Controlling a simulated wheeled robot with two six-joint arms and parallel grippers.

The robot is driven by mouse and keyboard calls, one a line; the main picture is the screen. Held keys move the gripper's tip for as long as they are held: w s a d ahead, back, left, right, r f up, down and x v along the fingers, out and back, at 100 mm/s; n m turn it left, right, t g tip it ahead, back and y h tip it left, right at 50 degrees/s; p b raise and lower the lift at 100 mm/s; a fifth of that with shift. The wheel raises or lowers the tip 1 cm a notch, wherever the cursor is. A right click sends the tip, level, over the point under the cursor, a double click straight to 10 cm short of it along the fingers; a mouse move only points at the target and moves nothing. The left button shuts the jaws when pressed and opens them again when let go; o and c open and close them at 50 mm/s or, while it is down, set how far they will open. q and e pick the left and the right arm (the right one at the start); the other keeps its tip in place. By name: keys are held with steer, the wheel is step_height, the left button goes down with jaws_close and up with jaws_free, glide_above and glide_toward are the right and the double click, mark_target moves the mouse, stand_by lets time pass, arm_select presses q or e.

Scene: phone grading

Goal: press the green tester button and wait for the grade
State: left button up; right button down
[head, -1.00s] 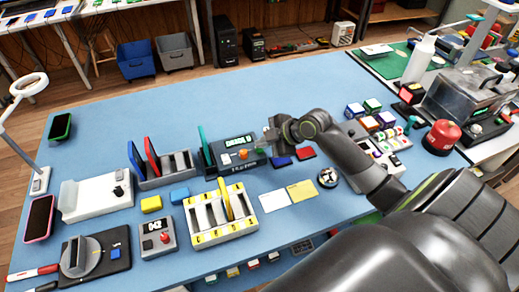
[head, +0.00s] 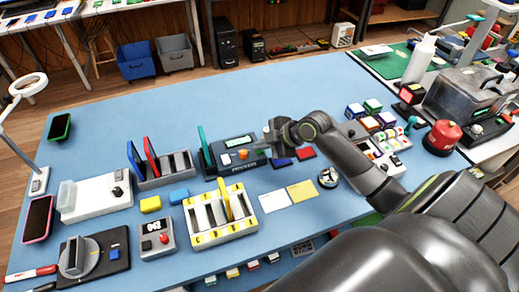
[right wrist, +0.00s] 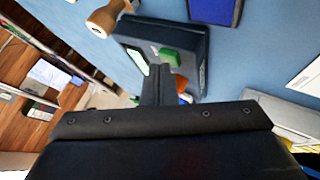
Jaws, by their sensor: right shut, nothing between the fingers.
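The tester is a dark box (head: 232,163) in the middle of the table, with a pale lit display (head: 238,142) and an orange knob (head: 243,155). A teal phone (head: 205,147) stands upright at its left end. In the right wrist view, the tester (right wrist: 187,38) has a green button (right wrist: 170,57) beside its bright green-white display (right wrist: 136,60). My right gripper (head: 267,139) is shut and empty at the tester's right end. In the wrist view its fingertips (right wrist: 159,70) are close to the green button; contact cannot be told. My left gripper is not in view.
A rack with a blue and a red phone (head: 151,157) stands left of the tester. A yellow-white slotted rack (head: 221,238) stands in front. Cards (head: 275,199) lie right of that. A wooden-handled object (right wrist: 106,17) is near the tester. The table's back is clear.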

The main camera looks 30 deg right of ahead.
mark_target(263, 151)
stand_by(0.5)
steer(key=shift+r+p, duration=0.75)
steer(key=shift+p, duration=0.05)
step_height(263, 151, up, 5)
steer(key=p, duration=0.4)
steer(key=shift+r, duration=0.1)
stand_by(0.6)
